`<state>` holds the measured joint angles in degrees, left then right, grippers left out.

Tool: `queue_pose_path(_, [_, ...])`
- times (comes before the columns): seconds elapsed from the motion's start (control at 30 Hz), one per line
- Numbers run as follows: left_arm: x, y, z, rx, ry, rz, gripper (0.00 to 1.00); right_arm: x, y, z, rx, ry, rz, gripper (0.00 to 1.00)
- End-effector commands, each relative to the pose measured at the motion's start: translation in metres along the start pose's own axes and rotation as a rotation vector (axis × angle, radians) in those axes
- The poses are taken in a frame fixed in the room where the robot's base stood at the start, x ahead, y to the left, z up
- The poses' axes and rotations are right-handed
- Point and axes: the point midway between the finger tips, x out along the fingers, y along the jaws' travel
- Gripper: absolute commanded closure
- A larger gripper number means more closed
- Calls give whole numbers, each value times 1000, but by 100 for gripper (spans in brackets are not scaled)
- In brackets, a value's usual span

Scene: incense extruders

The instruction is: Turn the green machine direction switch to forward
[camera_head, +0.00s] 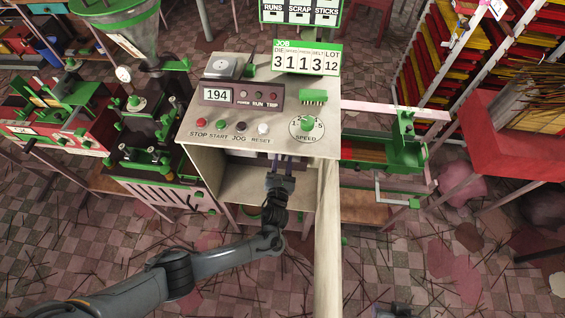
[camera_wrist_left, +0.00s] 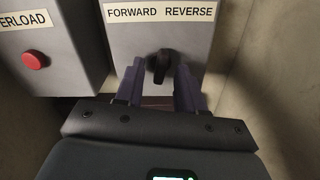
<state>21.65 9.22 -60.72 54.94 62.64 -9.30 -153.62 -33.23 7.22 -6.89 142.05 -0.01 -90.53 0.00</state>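The direction switch (camera_wrist_left: 158,66) is a black knob on a grey box below a label reading FORWARD REVERSE (camera_wrist_left: 160,13) in the left wrist view. Its handle points roughly up and down, with a slight lean. My left gripper (camera_wrist_left: 160,80) is open, with one purple-blue finger on each side of the knob. I see gaps between fingers and knob, and no clear contact. In the head view my left gripper (camera_head: 281,164) reaches into the open cabinet under the control panel, and the switch is hidden there. A small dark part at the bottom edge may be my right gripper (camera_head: 390,310).
A grey box with a red OVERLOAD button (camera_wrist_left: 35,61) is left of the switch box. A cabinet wall (camera_wrist_left: 285,80) stands close on the right. The sloped control panel (camera_head: 270,105) with buttons and a speed dial (camera_head: 306,127) is above my left gripper.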

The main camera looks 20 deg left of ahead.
Motion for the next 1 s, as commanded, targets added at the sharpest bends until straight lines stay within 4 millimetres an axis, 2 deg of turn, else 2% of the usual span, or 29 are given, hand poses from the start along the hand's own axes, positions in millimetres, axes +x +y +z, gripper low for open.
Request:
queue_pose_path(0.1, [0, 0, 0, 0, 0, 0, 63, 0, 0, 0, 2, 0, -1, 57])
queue_pose_path(0.33, [0, 0, 0, -1, 0, 0, 98, 0, -1, -1, 6, 1, -5, 57])
queue_pose_path(0.37, [0, 0, 0, -1, 0, 0, 100, 0, -2, -1, 7, 2, -5, 57])
queue_pose_path(0.73, [-1, 0, 0, -28, 1, 0, 100, -2, -2, -1, 9, 2, -7, 57])
queue_pose_path(1.0, [-1, -1, 2, -166, 1, 0, 100, -9, -1, -4, 7, 2, -5, 57])
